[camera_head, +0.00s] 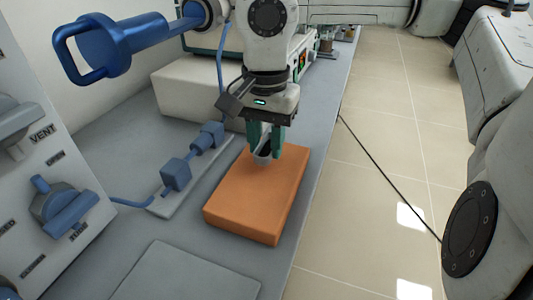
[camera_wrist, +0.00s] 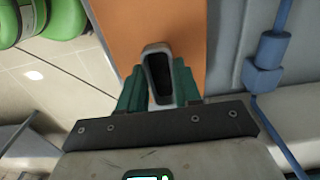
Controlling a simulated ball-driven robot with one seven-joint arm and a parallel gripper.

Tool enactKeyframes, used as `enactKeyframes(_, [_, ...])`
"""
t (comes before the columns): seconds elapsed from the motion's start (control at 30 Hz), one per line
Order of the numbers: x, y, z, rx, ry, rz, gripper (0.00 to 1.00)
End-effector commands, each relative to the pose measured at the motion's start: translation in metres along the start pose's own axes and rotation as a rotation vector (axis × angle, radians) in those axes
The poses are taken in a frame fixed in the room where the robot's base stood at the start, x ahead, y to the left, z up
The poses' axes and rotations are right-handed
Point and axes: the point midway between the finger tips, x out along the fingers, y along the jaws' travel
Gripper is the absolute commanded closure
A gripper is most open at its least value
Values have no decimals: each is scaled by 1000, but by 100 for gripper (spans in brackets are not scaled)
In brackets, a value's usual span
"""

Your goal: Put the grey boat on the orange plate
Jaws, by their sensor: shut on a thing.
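The orange plate (camera_head: 255,195) is a thick flat block lying on the grey bench, and it also shows in the wrist view (camera_wrist: 118,22). The grey boat (camera_head: 263,158) is a small hollow vessel with a dark inside, seen more clearly in the wrist view (camera_wrist: 146,58). My gripper (camera_head: 265,150) has green fingers that are shut on the boat, one on each side in the wrist view (camera_wrist: 158,88). The boat is over the far part of the plate. I cannot tell whether its underside touches the plate.
Blue valves and tubing (camera_head: 176,174) run along the bench left of the plate. A control panel (camera_head: 45,180) with a blue knob stands at the left. A flat grey panel (camera_head: 185,272) lies in front. The bench edge drops to the tiled floor (camera_head: 370,200) at the right.

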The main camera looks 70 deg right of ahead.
Motion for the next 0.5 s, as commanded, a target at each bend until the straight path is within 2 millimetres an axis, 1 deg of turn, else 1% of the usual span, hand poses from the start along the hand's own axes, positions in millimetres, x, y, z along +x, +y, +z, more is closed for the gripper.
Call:
enactKeyframes(0.03, [13,1,1,-1,-3,2,97])
enactKeyframes(0.13, [24,1,1,-1,-2,0,97])
enactKeyframes(0.4, [25,1,1,0,-1,0,97])
enactKeyframes(0.5, [28,1,1,0,-1,0,97])
